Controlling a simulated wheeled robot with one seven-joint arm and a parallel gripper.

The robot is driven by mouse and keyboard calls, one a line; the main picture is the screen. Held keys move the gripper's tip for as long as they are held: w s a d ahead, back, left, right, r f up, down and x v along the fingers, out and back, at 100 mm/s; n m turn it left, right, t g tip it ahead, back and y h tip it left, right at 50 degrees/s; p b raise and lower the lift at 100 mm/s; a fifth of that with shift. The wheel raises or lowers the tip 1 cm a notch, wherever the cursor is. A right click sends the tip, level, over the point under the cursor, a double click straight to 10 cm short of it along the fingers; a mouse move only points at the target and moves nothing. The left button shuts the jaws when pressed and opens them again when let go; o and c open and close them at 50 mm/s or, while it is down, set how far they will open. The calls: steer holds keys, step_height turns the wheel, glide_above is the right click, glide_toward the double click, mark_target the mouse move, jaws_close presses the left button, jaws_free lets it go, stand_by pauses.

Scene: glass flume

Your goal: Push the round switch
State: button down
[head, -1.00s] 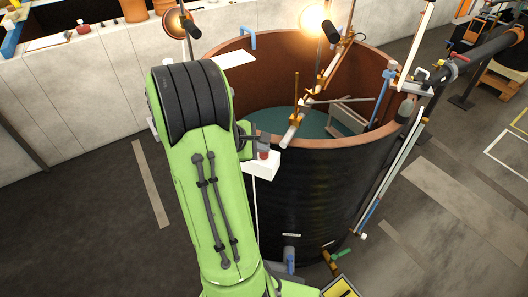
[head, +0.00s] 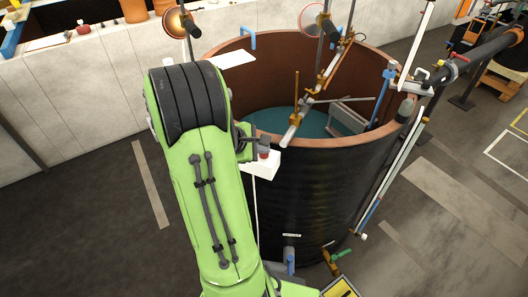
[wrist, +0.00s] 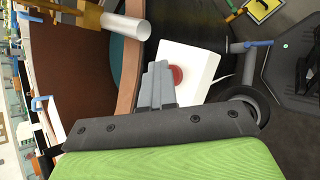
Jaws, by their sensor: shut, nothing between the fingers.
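The round switch (head: 264,154) is a red button on a white box (head: 262,169) fixed at the rim of the big dark tank. In the wrist view the red button (wrist: 176,76) shows just right of my fingers, partly hidden by them. My gripper (wrist: 157,66) is shut and empty, with its grey fingers over the left part of the white box. In the head view my gripper (head: 263,141) is at the button, just above it in the picture. I cannot tell whether the fingers touch the button.
The round tank (head: 310,190) has a brown inner wall and greenish water, with rods and clamps across its top. A lamp (head: 313,18) above it is dark. A pale wall ledge (head: 70,60) runs behind at the left. The floor left of my arm is clear.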

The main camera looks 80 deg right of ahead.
mark_target(261, 155)
steer(key=shift+r+p, duration=0.3)
steer(key=shift+p, duration=0.2)
step_height(261, 155, up, 6)
steer(key=p, duration=0.6)
steer(key=shift+d, duration=0.1)
